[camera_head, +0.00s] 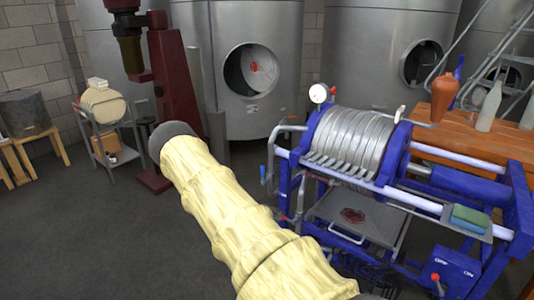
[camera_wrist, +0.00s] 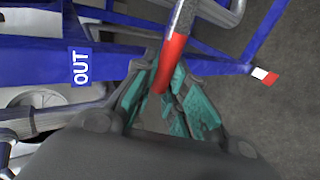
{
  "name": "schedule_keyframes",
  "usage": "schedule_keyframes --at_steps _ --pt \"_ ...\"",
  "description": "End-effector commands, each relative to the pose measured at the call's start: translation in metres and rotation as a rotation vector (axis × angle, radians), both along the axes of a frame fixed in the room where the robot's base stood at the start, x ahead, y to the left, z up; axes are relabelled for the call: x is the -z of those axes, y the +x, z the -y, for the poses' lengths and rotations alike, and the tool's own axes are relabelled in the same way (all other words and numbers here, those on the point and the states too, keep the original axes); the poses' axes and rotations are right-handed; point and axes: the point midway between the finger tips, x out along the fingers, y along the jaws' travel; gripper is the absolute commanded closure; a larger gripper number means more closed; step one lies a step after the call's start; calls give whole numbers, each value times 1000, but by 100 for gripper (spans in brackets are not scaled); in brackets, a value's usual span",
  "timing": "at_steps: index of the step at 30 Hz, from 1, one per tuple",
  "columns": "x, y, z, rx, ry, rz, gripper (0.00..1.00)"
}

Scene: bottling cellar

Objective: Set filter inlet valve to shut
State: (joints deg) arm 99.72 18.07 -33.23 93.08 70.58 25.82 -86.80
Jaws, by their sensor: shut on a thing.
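My gripper (camera_wrist: 161,78) has teal finger pads and is shut on a red lever grip (camera_wrist: 172,58) in the wrist view. The grip sits on a metal bar (camera_wrist: 185,14) running to the top edge. A blue frame member with a white "OUT" label (camera_wrist: 81,66) lies left of the grip. I cannot tell from the pictures whether this lever belongs to the inlet valve. In the head view the plate filter (camera_head: 350,140) stands on a blue frame, with a blue-handled lever (camera_head: 263,172) at its left. My gripper is not visible there.
A drip tray (camera_head: 352,217) sits under the filter plates. A wooden table (camera_head: 470,140) with bottles and a jug stands at right. Steel tanks (camera_head: 251,60) line the back. A red stand (camera_head: 170,80) and a small cart (camera_head: 110,125) are left. Floor at lower left is clear.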

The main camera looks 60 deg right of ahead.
Motion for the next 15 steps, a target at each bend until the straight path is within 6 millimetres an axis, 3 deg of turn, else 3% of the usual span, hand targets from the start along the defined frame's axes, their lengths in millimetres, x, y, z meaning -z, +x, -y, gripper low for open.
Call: schedule_keyframes --at_steps 12,13,15 --pt "2 -5 2 5 4 -4 100" --pt "2 -5 2 5 3 -4 81" --pt "2 -4 2 5 3 -4 68"
